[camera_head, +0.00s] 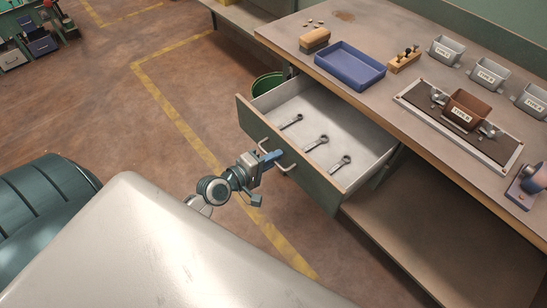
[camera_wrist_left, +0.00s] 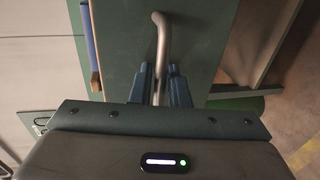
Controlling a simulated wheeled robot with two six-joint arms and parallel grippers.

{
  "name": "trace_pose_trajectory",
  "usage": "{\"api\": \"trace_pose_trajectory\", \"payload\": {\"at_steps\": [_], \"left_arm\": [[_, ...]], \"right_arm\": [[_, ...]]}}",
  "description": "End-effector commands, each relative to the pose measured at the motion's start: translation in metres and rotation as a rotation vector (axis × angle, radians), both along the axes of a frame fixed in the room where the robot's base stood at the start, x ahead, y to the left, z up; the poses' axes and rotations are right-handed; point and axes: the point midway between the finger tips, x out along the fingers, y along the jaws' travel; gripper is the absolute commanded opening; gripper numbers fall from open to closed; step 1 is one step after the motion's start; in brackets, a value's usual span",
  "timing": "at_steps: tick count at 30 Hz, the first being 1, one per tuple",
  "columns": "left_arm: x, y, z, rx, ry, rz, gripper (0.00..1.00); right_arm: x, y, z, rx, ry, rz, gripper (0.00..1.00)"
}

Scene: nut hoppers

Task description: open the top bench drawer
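My left gripper (camera_head: 274,157) is at the metal drawer handle (camera_head: 289,170) on the drawer front. In the left wrist view the bar of the handle (camera_wrist_left: 161,40) runs down between the two blue fingers of the gripper (camera_wrist_left: 159,84), which are closed in on it. My right gripper is in neither view.
The bench top (camera_head: 330,30) holds a blue tray (camera_head: 349,82), a brown bin (camera_head: 464,101) and several grey bins along the back. A lower shelf (camera_head: 440,240) lies below. The floor left of the drawer is clear.

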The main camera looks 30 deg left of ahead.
Motion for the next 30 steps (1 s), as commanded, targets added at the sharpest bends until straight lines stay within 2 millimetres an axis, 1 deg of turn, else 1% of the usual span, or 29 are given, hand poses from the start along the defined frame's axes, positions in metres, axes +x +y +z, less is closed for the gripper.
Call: {"api": "trace_pose_trajectory", "payload": {"at_steps": [8, 11, 14, 19, 24, 30], "left_arm": [[-0.001, 0.0, 0.0, 0.0, 0.0, 0.0, 0.15], [-0.007, 0.003, 0.001, 0.001, 0.001, 0.0, 0.15], [-0.019, 0.007, 0.003, 0.005, 0.002, -0.002, 0.15], [-0.049, 0.018, 0.009, 0.005, 0.003, -0.003, 0.15], [-0.075, 0.027, 0.016, 0.003, 0.003, -0.003, 0.15], [-0.094, 0.034, 0.021, 0.001, 0.001, -0.001, 0.15]], "right_arm": [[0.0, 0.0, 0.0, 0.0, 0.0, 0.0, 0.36], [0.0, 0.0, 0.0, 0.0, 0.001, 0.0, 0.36], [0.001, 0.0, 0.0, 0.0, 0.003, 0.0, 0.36], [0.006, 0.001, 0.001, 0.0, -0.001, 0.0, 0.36], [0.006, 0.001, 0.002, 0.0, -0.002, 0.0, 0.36], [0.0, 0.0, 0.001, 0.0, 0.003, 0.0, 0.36]]}}
